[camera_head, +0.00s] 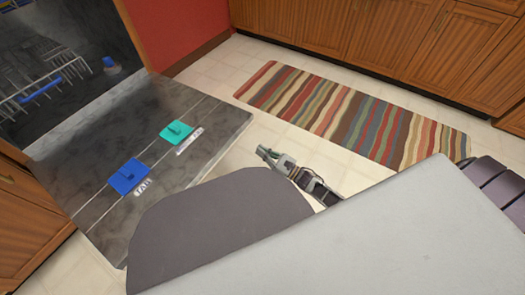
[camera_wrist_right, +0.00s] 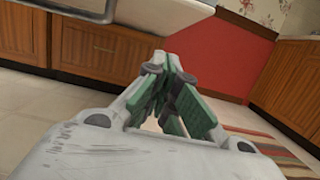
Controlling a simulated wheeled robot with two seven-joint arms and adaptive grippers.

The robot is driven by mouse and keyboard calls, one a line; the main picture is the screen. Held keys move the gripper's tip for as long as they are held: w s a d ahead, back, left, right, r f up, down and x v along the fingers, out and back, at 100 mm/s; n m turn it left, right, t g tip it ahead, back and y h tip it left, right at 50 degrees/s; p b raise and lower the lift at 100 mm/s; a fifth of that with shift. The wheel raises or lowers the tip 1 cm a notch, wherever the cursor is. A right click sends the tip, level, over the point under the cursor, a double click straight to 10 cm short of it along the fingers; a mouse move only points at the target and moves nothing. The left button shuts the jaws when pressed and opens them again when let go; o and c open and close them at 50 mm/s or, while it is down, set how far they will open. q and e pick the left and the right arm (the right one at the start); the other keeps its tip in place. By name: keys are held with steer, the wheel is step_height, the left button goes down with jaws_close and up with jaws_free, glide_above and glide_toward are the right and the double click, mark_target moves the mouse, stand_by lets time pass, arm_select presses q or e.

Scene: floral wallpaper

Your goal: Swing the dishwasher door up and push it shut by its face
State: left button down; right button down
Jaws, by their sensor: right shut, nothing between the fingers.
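The dishwasher door (camera_head: 95,160) hangs open and lies about level in the head view, its dark inner face up, with a blue lid (camera_head: 128,177) and a green lid (camera_head: 177,132) on it. The dishwasher's dark interior (camera_head: 50,65) with racks shows behind it. My right gripper (camera_head: 263,152) is to the right of the door's outer edge, apart from it in the picture. In the right wrist view its green-padded fingers (camera_wrist_right: 172,95) are closed together with nothing held. My left gripper is out of view.
A striped rug (camera_head: 350,115) lies on the tiled floor to the right. Wooden cabinets (camera_head: 390,35) line the far side, and another cabinet (camera_head: 25,220) stands left of the door. A red wall (camera_head: 175,30) is behind. Bare tile lies between door and rug.

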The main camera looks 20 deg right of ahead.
steer(key=w+a+r, duration=0.4)
steer(key=w+r, duration=0.1)
steer(key=w, duration=0.1)
steer(key=shift+w+a+r, duration=0.3)
steer(key=shift+w+r, duration=0.05)
stand_by(0.5)
steer(key=shift+r, duration=0.15)
stand_by(0.3)
